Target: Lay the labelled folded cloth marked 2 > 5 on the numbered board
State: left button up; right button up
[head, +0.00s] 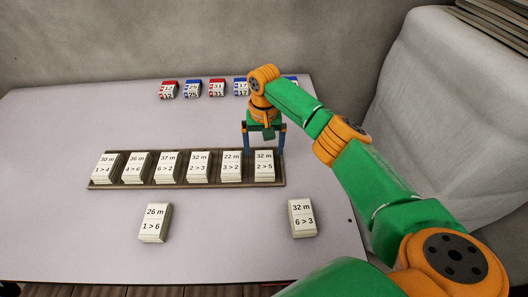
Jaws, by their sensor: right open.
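The folded cloth marked 2 > 5 (264,166) bears the label "32 m" and sits at the right end of the row on the brown board (281,183). My right gripper (265,152) is above and around the far part of this cloth, its two blue fingers apart on either side. Whether the fingers touch the cloth cannot be told. Beside it on the board stand cloths marked 3 > 2 (231,166), 3 > 2 (198,167), 6 > 2 (167,167), 4 > 6 (134,167) and 1 > 4 (104,167). My left gripper is not in view.
Two more labelled cloths lie in front of the board: 1 > 6 (154,223) and 6 > 3 (302,218). Several red and blue numbered blocks (192,89) stand along the back of the pale table (60,220). A white padded block (445,110) stands right of the table.

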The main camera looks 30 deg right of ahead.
aim_at(264, 154)
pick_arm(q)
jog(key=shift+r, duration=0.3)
pick_arm(e)
notch_tip(264, 154, up, 9)
jog(key=shift+r, duration=0.2)
